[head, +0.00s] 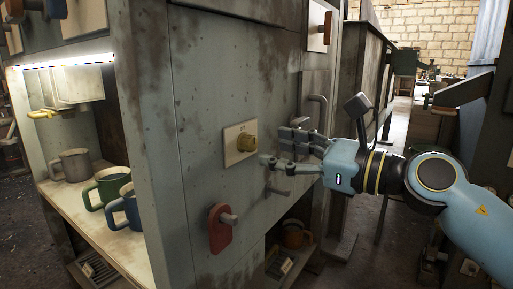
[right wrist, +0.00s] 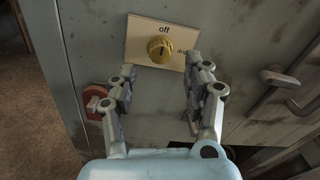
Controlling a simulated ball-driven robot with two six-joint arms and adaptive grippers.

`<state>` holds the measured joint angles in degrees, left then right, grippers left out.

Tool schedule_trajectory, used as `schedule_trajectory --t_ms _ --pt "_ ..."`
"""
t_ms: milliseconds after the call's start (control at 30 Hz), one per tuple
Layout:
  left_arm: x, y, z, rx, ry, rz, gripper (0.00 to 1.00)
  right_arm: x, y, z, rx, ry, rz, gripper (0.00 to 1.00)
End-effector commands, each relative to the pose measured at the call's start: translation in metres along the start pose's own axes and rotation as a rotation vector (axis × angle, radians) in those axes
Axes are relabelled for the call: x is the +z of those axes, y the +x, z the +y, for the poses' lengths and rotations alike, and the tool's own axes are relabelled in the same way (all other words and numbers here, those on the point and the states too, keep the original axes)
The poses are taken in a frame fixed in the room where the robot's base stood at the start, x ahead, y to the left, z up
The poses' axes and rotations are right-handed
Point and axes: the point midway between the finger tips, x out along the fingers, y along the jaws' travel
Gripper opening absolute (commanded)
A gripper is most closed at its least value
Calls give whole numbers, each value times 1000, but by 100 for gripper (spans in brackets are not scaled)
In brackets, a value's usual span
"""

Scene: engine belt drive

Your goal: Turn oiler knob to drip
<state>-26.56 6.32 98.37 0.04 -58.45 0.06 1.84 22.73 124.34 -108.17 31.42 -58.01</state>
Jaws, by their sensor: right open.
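The yellow oiler knob (head: 247,143) sits on a cream plate (head: 235,153) fixed to the grey cabinet's side. In the right wrist view the knob (right wrist: 160,49) has a dark mark that points up toward the word "off" on the plate (right wrist: 138,37). My right gripper (head: 274,147) is open and empty, just right of the knob. In the right wrist view its fingers (right wrist: 160,68) are spread, with the knob beyond and between their tips. My left gripper is not in view.
A red lever (head: 219,230) juts from the panel below the knob. A grey handle (head: 316,110) is near my right gripper. Mugs (head: 108,187) stand on a lit shelf at left.

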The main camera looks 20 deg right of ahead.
Motion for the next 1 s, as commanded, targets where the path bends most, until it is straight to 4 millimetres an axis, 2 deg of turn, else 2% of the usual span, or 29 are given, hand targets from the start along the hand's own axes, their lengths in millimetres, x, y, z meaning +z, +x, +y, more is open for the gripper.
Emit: schedule_trajectory --t_ms 100,300,667,767,1000 --pt "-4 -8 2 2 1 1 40 -1 23 0 -3 5 -4 51" --pt "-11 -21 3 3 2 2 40 -1 48 0 -2 3 -2 51" --pt "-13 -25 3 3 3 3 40 0 54 0 1 1 1 51" --pt "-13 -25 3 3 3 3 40 -1 54 0 0 1 1 40" --pt "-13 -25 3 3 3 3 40 -1 54 0 0 2 0 9"
